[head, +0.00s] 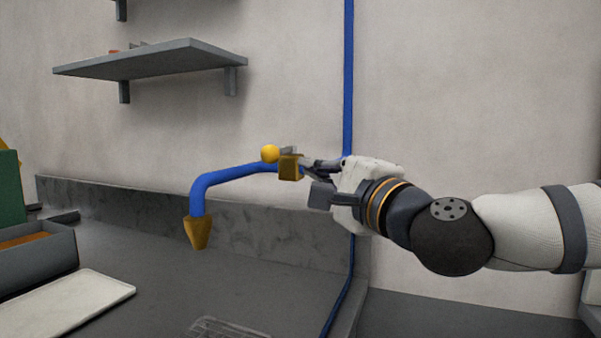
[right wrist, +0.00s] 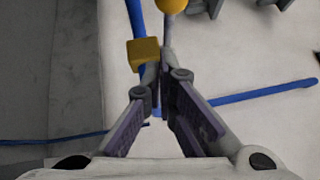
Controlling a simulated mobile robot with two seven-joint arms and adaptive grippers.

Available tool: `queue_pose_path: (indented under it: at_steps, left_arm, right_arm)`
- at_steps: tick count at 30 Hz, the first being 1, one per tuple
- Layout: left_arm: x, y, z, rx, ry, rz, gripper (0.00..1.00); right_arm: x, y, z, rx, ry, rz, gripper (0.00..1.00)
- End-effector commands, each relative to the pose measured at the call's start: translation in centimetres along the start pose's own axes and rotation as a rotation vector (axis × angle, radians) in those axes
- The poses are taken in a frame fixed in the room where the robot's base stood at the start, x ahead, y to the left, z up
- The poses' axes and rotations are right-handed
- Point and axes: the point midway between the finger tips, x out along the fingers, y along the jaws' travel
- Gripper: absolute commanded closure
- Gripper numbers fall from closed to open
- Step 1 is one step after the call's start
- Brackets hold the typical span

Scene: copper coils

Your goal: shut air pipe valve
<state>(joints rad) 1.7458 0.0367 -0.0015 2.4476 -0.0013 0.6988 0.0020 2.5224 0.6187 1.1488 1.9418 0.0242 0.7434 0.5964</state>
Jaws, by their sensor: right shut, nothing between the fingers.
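The blue air pipe (head: 232,173) bends over the counter and ends in a brass nozzle (head: 197,232) pointing down. Its valve has a brass block (head: 290,168) and a yellow ball knob (head: 270,153) on a thin grey lever. The right wrist view shows the yellow knob (right wrist: 172,4) at the top edge, with the brass block (right wrist: 143,52) below left. My right gripper (head: 310,166) is shut and empty, with its fingertips close to the block and lever. Whether they touch the lever, I cannot tell. My left gripper is not in view.
A vertical blue pipe (head: 348,75) runs along the wall behind my right gripper. A grey shelf (head: 150,62) is on the wall at upper left. A grey box (head: 35,262) and a pale tray (head: 70,305) stand on the counter at left. The counter under the nozzle is clear.

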Motion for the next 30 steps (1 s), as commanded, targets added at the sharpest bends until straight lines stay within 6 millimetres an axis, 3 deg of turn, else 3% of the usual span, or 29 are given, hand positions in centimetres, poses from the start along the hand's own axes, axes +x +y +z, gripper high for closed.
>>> queue_pose_path:
  at_steps: [6,17,24,30]
  left_arm:
    - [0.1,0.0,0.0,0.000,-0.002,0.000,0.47]
    - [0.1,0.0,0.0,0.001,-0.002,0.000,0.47]
    - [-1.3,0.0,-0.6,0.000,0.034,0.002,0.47]
    - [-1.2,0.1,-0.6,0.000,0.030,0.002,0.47]
  right_arm:
    - [1.6,-0.4,1.9,-0.004,-0.002,-0.005,1.00]
    - [1.8,-0.4,2.1,-0.003,-0.001,-0.005,1.00]
    - [2.9,-0.8,4.1,-0.008,-0.004,-0.010,1.00]
    - [3.0,-0.3,4.2,-0.004,-0.005,-0.006,1.00]
